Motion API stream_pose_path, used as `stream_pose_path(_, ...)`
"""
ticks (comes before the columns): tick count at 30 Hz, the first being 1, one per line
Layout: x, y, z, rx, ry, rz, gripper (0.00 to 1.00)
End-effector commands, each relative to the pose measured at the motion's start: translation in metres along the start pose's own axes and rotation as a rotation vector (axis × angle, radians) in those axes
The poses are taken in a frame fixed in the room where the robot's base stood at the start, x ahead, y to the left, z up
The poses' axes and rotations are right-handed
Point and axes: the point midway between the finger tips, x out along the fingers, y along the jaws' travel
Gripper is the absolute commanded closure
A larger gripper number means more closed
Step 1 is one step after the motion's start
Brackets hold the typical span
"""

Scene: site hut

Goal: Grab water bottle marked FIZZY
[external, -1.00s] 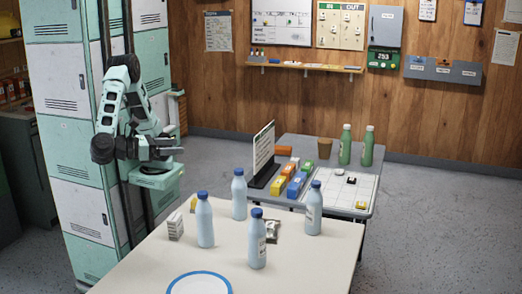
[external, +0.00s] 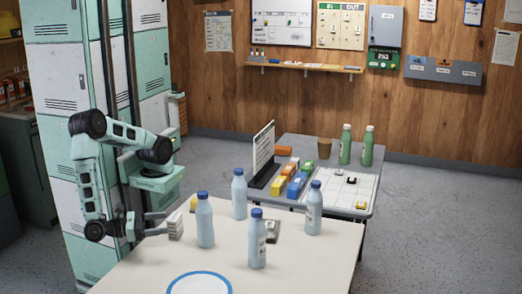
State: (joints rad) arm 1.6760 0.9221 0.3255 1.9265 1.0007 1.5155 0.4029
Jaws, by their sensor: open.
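Several pale blue bottles with dark blue caps stand upright on the near white table: a left one (external: 205,224), a back one (external: 239,196), a front one (external: 257,243) and a right one (external: 314,210). The front and right ones show small labels, too small to read. No label is visible on the left and back ones, so I cannot tell which is marked FIZZY. My gripper (external: 163,223) is open and empty at the table's left edge. It points right, low over the table, to the left of the left bottle and apart from it.
A grey packet (external: 273,231) lies behind the front bottle. A blue-rimmed plate (external: 199,275) is at the table's front. The far table (external: 330,170) holds green bottles (external: 345,148), a sign and colored boxes.

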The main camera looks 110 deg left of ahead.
Motion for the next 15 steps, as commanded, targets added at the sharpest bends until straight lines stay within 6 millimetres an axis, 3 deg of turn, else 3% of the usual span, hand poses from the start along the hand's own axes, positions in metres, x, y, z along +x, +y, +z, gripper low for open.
stream_pose_path(15,0.099,0.001,0.001,0.001,0.000,0.004,0.24)
